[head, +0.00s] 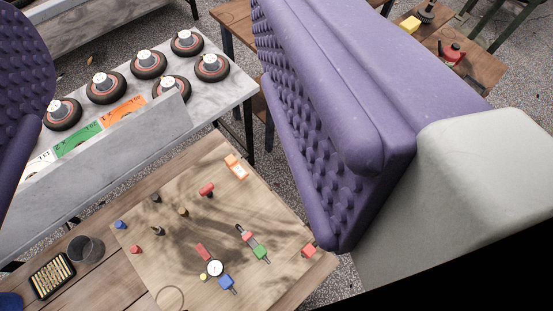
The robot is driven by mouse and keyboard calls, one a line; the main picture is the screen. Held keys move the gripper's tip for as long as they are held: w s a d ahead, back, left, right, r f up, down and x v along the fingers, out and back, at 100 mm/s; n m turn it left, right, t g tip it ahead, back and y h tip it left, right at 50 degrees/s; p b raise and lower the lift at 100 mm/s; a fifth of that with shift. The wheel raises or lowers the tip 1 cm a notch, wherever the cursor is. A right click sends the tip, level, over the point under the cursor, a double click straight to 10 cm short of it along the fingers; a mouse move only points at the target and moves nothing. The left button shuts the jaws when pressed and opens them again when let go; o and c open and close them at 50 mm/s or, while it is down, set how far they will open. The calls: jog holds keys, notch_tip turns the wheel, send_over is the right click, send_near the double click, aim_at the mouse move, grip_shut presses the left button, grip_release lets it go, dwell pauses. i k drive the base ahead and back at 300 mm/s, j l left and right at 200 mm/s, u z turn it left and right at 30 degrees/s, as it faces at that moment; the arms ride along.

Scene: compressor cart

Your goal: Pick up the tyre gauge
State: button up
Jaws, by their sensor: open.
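What looks like the tyre gauge, a round white dial with a dark rim (215,268), lies on the tan board (185,285) on the wooden table, near the bottom of the head view. A short red piece lies just up and left of it; I cannot tell whether they are joined. My gripper (172,190) is open, with purple studded fingers at the left and right of the view. Nothing is between the fingers. The dial lies beyond the fingers, apart from them, and shows between them.
A blue-ended piece (226,283), a red-and-green piece (258,250) and an orange block (235,167) lie around the dial. A dark cup (87,250) and a black tray (52,276) stand left. A grey bench (205,110) with several wheels is behind.

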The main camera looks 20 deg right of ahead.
aim_at(230, 161)
jog(key=k+l+u, duration=0.1)
jog(key=k+u, duration=0.85)
jog(key=k+j+u, duration=0.15)
jog(key=k+u, duration=0.15)
jog(key=u, duration=0.2)
jog(key=z, duration=1.3)
jog(key=i+j, duration=0.1)
jog(key=i, duration=0.2)
jog(key=i+j+z, duration=0.25)
jog(key=i+z, duration=0.2)
jog(key=i+j+z, duration=0.45)
jog(key=i+l+z, duration=0.15)
jog(key=i+z, duration=0.25)
